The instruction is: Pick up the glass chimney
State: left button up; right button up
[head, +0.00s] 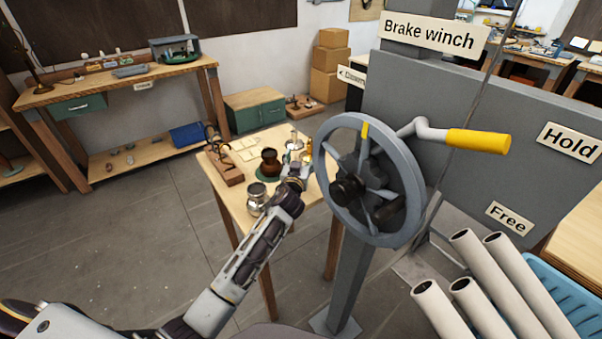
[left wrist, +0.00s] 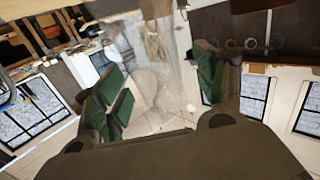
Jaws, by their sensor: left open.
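My left gripper (head: 297,168) reaches over the small wooden table from the front, at its right side. In the left wrist view its green-padded fingers (left wrist: 160,82) stand open on either side of a clear, see-through shape, which looks like the glass chimney (left wrist: 155,62). The glass lies between the pads; whether either pad touches it I cannot tell. In the head view a pale, glassy form (head: 294,142) shows just behind the gripper, partly hidden by it. My right gripper is not in view.
On the small table (head: 232,204) are a brown pot (head: 269,161), a silvery jar (head: 257,196), a wooden block with tools (head: 222,165) and a brass piece (head: 307,152). The winch wheel (head: 327,190) stands close to the gripper's right.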

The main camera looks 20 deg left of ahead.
pick_arm(q)
jog(key=c, duration=1.4)
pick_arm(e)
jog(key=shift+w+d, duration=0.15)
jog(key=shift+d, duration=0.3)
pick_arm(q)
jog(key=shift+r, duration=0.1)
